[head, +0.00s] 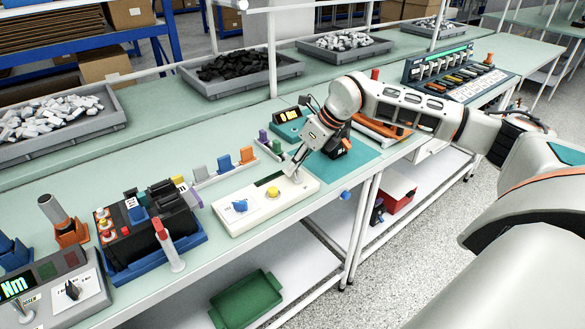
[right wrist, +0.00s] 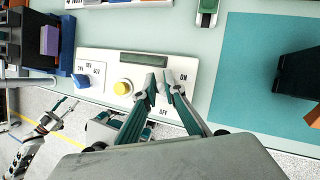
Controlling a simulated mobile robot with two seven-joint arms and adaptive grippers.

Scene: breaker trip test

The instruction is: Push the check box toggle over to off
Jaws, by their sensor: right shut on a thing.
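The check box (head: 232,214) is a pale box on the bench with a blue knob, a yellow button and a dark display. In the right wrist view the check box (right wrist: 97,59) has ON and OFF printed at its right end, ON farther from my wrist. My right gripper (head: 292,172) reaches down at that end. In the right wrist view its fingers (right wrist: 161,84) are shut on the toggle between the two words. They hide the toggle, so I cannot tell its position. My left gripper (right wrist: 62,108) shows small in the right wrist view, its fingers apart and empty.
A black battery-like unit in a blue tray (head: 192,245) stands left of the box. A red-tipped probe (head: 168,245) stands in front of it. A teal mat (head: 350,164) lies to the right. Small coloured blocks in holders (head: 222,164) stand behind. The bench's front edge is close.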

